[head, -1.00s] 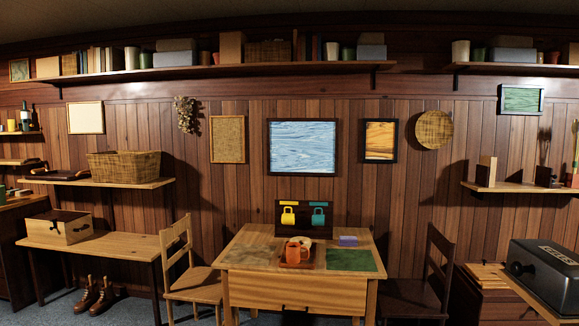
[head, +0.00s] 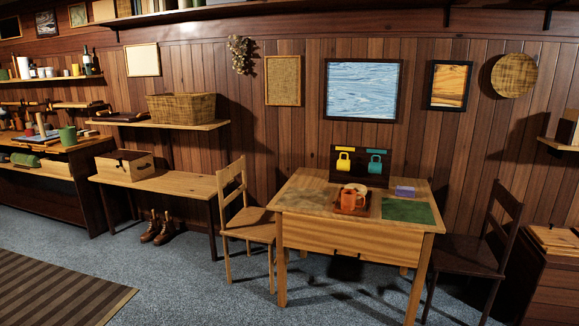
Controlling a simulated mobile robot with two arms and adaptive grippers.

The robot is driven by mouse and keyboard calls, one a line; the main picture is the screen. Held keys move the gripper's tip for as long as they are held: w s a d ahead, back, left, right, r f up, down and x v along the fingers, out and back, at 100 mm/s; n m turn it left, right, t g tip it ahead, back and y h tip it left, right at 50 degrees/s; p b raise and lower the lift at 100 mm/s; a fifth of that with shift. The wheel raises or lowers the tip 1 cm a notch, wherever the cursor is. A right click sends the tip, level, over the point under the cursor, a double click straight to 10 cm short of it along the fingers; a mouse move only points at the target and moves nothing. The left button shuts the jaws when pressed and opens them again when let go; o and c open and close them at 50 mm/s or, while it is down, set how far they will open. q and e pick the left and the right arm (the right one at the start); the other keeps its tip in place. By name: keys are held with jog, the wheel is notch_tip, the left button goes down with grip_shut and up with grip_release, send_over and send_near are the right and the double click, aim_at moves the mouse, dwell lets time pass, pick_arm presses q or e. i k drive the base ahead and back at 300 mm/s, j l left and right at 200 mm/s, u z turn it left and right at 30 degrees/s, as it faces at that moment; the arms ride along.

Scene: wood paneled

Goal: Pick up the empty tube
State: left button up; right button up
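I cannot make out a thing that is clearly an empty tube. On the workbench (head: 75,148) at the far left, small upright and lying items stand around a green mug (head: 68,135); they are too small to tell apart. The wooden table (head: 335,227) in the middle holds an orange mug (head: 350,200) on a small tray and a purple block (head: 405,191). Behind these, a dark rack carries a yellow mug (head: 344,162) and a teal mug (head: 375,165). Neither of my grippers is in view.
A light chair (head: 248,228) stands left of the table, a dark chair (head: 470,264) right of it. A low bench (head: 165,183) with a wooden box (head: 124,163) stands along the wall, boots (head: 157,229) below. A striped rug (head: 55,290) lies front left. Grey carpet (head: 190,275) is clear.

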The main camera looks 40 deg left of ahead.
aim_at(40, 121)
jog(key=j+u, duration=0.45)
jog(key=i+j+u, duration=0.2)
jog(key=j+u, duration=0.25)
jog(key=i+j+u, duration=0.2)
jog(key=u, duration=0.2)
jog(key=i+j+u, duration=0.25)
jog(key=j+u, duration=0.2)
jog(key=i+j+u, duration=0.35)
jog(key=i, duration=0.15)
jog(key=i+j+u, duration=0.2)
jog(key=i+u, duration=0.15)
jog(key=i, duration=0.2)
jog(key=i+u, duration=0.35)
jog(key=i, duration=0.2)
jog(key=i+l, duration=0.1)
jog(key=i, duration=3.55)
jog(key=i+j+z, duration=0.2)
jog(key=i+j, duration=0.45)
jog(key=i+l, duration=0.05)
